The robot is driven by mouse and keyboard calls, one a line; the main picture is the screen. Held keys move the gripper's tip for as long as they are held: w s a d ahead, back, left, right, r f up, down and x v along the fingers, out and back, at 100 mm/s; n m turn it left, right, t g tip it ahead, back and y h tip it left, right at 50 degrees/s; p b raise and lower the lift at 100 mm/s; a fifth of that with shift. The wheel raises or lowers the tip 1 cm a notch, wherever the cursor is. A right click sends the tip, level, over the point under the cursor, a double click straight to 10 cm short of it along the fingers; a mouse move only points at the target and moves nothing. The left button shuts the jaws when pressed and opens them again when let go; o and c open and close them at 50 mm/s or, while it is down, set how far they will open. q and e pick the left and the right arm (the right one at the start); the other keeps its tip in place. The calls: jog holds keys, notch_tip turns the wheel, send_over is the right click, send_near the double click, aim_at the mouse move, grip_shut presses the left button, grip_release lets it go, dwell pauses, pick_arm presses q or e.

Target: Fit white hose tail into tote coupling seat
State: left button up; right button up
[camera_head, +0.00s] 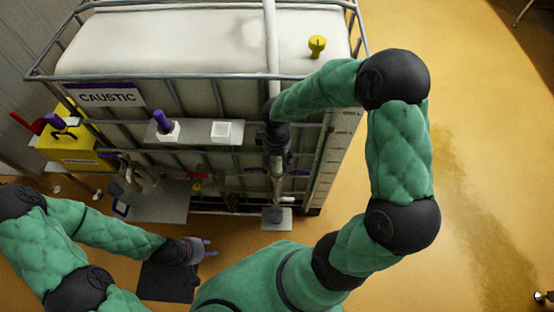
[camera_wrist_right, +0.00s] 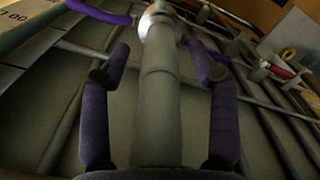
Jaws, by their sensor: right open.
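A large white tote (camera_head: 190,40) in a grey cage carries a "CAUSTIC" sign. A pale upright pipe (camera_head: 271,45), seemingly the hose, runs down its front and is partly hidden behind my right arm. My right gripper (camera_head: 278,172) is open at the tote's front. In the right wrist view its purple fingers (camera_wrist_right: 160,62) stand on both sides of a pale tube (camera_wrist_right: 160,95), apart from it, with a bright collar at its far end. Below is a small grey plate with a round fitting (camera_head: 276,214); I cannot tell whether it is the coupling seat. My left gripper (camera_head: 209,247) is open and empty, low at the left.
A grey shelf (camera_head: 195,134) on the cage holds a purple-handled piece (camera_head: 162,125) and a white square socket (camera_head: 222,131). A yellow box (camera_head: 75,145) stands left. A yellow cap (camera_head: 317,45) is on top. A dark mat (camera_head: 168,283) lies on the floor.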

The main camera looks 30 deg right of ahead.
notch_tip(320, 180, up, 10)
jog(key=shift+f, duration=0.1)
dwell(0.9)
